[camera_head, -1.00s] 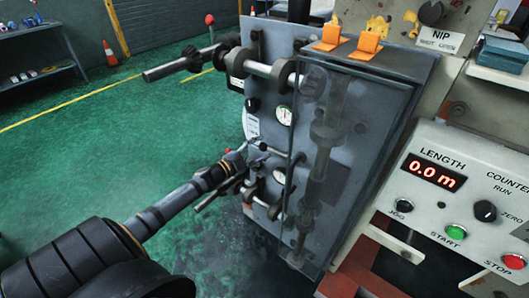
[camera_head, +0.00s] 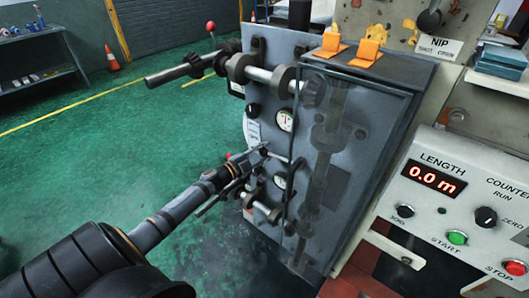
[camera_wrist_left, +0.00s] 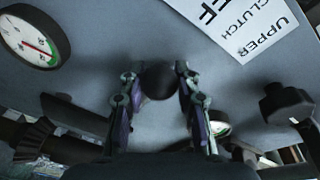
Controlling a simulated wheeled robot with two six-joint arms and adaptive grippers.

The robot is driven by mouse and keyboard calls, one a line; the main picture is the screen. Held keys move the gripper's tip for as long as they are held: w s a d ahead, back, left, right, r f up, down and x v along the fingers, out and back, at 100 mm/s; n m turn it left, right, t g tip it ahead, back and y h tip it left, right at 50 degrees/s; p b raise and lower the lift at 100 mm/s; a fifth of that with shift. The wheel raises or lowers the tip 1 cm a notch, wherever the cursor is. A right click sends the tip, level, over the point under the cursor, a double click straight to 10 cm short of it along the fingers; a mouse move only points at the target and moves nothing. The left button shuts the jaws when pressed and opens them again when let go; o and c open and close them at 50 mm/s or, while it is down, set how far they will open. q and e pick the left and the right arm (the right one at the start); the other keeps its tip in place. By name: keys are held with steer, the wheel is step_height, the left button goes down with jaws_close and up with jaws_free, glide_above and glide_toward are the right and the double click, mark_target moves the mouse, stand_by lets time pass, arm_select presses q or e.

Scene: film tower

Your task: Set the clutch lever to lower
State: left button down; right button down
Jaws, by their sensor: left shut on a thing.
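The clutch lever's dark round knob (camera_wrist_left: 157,80) sits between the two fingers of my left gripper (camera_wrist_left: 155,98) in the left wrist view. The gripper is shut on it. In the head view my left gripper (camera_head: 250,160) is at the front of the grey machine panel (camera_head: 262,105), below a white label and gauge. The wrist view shows the label (camera_wrist_left: 235,22) reading "UPPER", "CLUTCH" and a partly cut-off word. The lever's shaft is mostly hidden behind the knob and fingers. My right gripper is not in view.
Steel shafts (camera_head: 180,71) with collars stick out left above my gripper, and more rods lie below it. A clear guard (camera_head: 338,185) covers parts at the right. A control box (camera_head: 465,215) stands further right. Green floor at the left is open.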

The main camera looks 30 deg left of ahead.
arm_select(q)
steer(key=shift+f, duration=0.15)
steer(key=shift+f+n+b, duration=0.5)
steer(key=shift+f+n, duration=0.2)
steer(key=shift+f, duration=0.1)
steer(key=shift+d+f+n+t+b, duration=0.15)
steer(key=shift+d+f+n+b, duration=0.15)
steer(key=shift+f+n, duration=0.5)
steer(key=shift+d+f+n+t+b, duration=0.2)
steer(key=shift+d+f+n+b, duration=0.15)
steer(key=shift+f+n, duration=0.5)
steer(key=shift+d+f+n+t+b, duration=0.15)
steer(key=shift+d+f+n+b, duration=0.15)
steer(key=shift+f+n, duration=0.5)
steer(key=shift+s+f, duration=0.1)
steer(key=shift+f, duration=0.05)
steer(key=c, duration=1)
jaws_free()
steer(key=shift+o, duration=0.2)
